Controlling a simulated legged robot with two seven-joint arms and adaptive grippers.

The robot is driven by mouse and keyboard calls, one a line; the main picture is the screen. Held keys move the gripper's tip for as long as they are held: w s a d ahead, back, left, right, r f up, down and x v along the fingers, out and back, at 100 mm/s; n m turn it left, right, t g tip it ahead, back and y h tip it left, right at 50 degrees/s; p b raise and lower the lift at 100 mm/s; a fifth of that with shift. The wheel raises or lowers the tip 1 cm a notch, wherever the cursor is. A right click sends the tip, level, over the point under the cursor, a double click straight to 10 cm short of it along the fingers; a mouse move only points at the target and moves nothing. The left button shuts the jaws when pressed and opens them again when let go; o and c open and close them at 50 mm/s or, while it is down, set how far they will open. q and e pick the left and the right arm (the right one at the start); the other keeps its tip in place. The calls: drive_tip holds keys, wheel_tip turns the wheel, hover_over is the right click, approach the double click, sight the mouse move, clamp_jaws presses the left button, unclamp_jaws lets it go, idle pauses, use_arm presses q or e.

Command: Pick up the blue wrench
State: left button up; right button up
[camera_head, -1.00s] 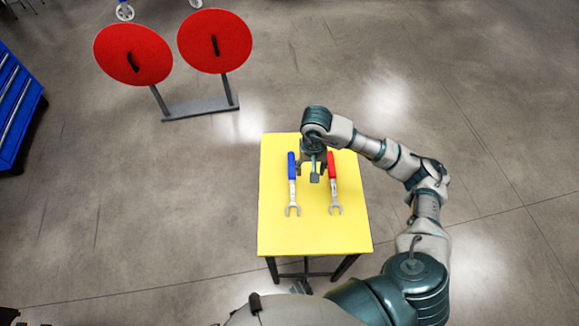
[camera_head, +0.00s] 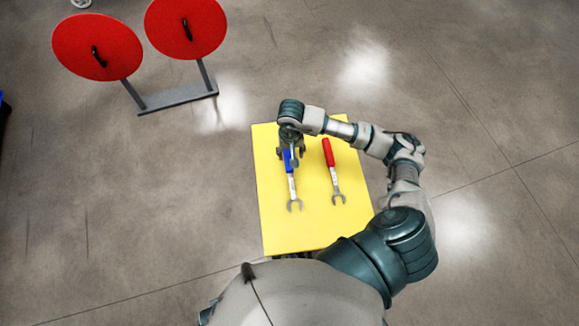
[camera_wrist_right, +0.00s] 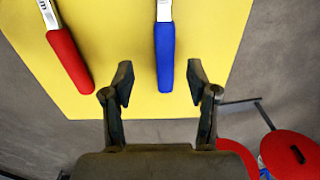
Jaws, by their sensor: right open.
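The blue wrench (camera_head: 291,185) lies on the yellow table, its blue handle toward the far edge and its open jaw toward me. My right gripper (camera_head: 293,158) is over the blue handle in the head view. In the right wrist view the blue handle (camera_wrist_right: 165,62) points down between the two open fingers of the gripper (camera_wrist_right: 160,84), touching neither. The fingers hold nothing. The height of the gripper above the handle is hard to tell. My left gripper is not in view.
A red-handled wrench (camera_head: 332,168) lies on the yellow table (camera_head: 300,230), right of the blue one. Two red discs (camera_head: 97,47) on a grey stand (camera_head: 178,97) are on the floor at the far left. The table's near half is mostly clear.

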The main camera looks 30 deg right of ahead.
sight(290, 176)
drive_tip(key=shift+a+f, duration=0.25)
drive_tip(key=shift+f, duration=0.85)
drive_tip(key=shift+w+f, duration=0.1)
drive_tip(key=shift+f, duration=2.7)
drive_tip(key=shift+a+r, duration=0.1)
clamp_jaws()
